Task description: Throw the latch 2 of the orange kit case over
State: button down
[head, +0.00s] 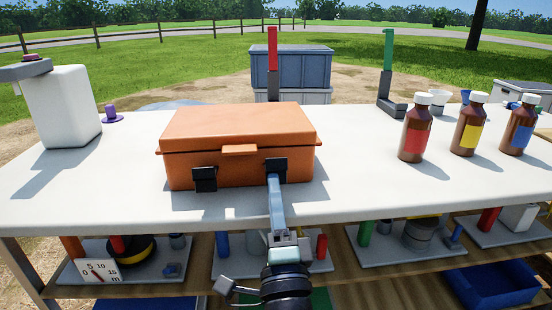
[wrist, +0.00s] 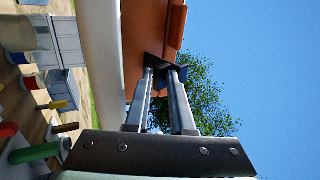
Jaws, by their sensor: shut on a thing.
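The orange kit case (head: 238,135) stands closed on the white table, its front facing me. Two black latches are on its front: the left latch (head: 204,180) sits low on the front wall, and the right latch (head: 277,166) sits a little higher, near the lid seam. No number marks either one. My gripper (head: 274,180) reaches up from the table's front edge with its fingertips at the right latch. In the wrist view my gripper (wrist: 164,72) has its two fingers on the dark latch (wrist: 152,63) against the orange case (wrist: 148,25). The fingers partly hide the latch.
The white table (head: 350,190) has free room right of the case. Brown bottles (head: 417,135) stand at the right, a white canister (head: 62,107) at the left. Red (head: 272,50) and green (head: 388,55) uprights stand behind. A shelf below holds trays of parts.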

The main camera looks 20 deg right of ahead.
jog(key=shift+w+f+b, duration=0.1)
jog(key=shift+f+b, duration=0.4)
jog(key=shift+b, duration=0.7)
jog(key=c, duration=0.8)
grip_release()
jog(key=shift+c, duration=0.2)
jog(key=shift+f, duration=0.1)
